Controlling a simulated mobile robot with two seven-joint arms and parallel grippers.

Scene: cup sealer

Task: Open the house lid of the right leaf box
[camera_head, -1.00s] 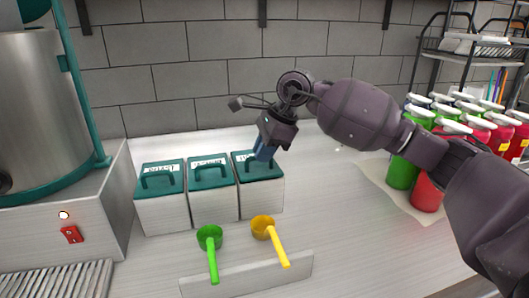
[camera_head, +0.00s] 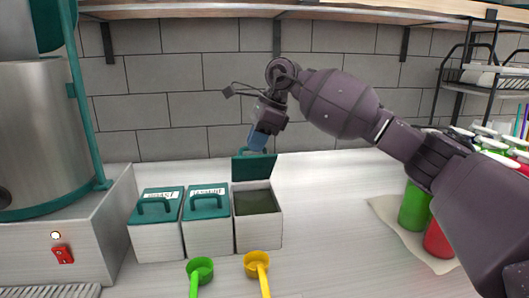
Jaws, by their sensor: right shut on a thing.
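Three white leaf boxes stand in a row on the counter. The right leaf box (camera_head: 257,231) is uncovered and shows dark green leaf inside. Its teal lid (camera_head: 253,168) is raised above the box's back part, tilted up. My right gripper (camera_head: 258,145) is shut on the lid from above; the handle is mostly hidden by the fingers. I cannot tell whether the lid still touches the box's back edge. The middle box (camera_head: 208,235) and the left box (camera_head: 158,242) have their teal, labelled lids on. My left gripper is not in view.
A green scoop (camera_head: 200,270) and a yellow scoop (camera_head: 257,264) lie in front of the boxes. A steel machine (camera_head: 45,135) stands at left. The counter right of the boxes is clear.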

